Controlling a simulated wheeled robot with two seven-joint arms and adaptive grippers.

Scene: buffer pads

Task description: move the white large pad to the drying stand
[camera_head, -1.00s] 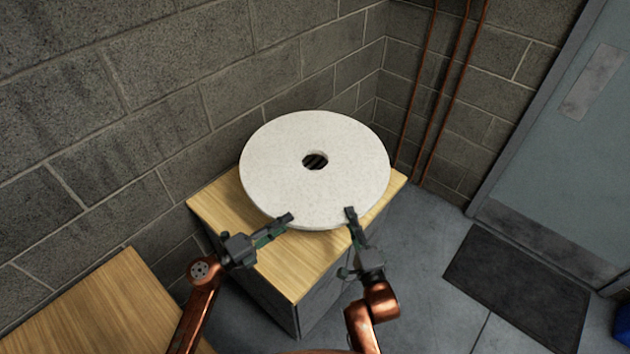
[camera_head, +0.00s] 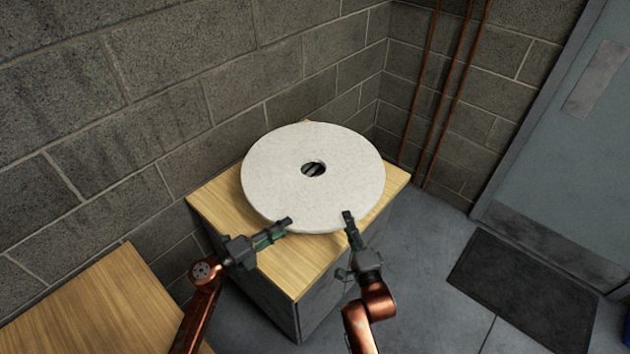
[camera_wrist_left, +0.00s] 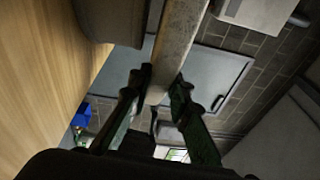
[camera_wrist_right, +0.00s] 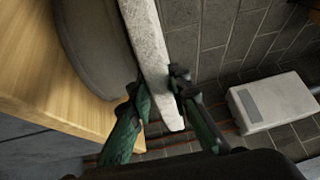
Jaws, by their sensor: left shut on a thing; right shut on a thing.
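The white large pad (camera_head: 280,170) is a thick round disc with a centre hole, held roughly flat above a wooden-topped cabinet (camera_head: 298,275). My left gripper (camera_head: 283,225) is shut on its near rim at the left. My right gripper (camera_head: 349,218) is shut on its near rim at the right. The pad's edge runs between the fingers in the left wrist view (camera_wrist_left: 180,40) and right wrist view (camera_wrist_right: 150,45). A dark grey round body (camera_wrist_right: 85,45) stands on the wood below the pad; I cannot tell whether it is the drying stand. Dark strips show through the hole.
A block wall (camera_head: 120,120) rises close behind the cabinet, with copper pipes (camera_head: 445,95) at the corner. Another wooden top (camera_head: 95,310) is at lower left. A dark mat (camera_head: 525,295) lies before a grey door (camera_head: 575,170).

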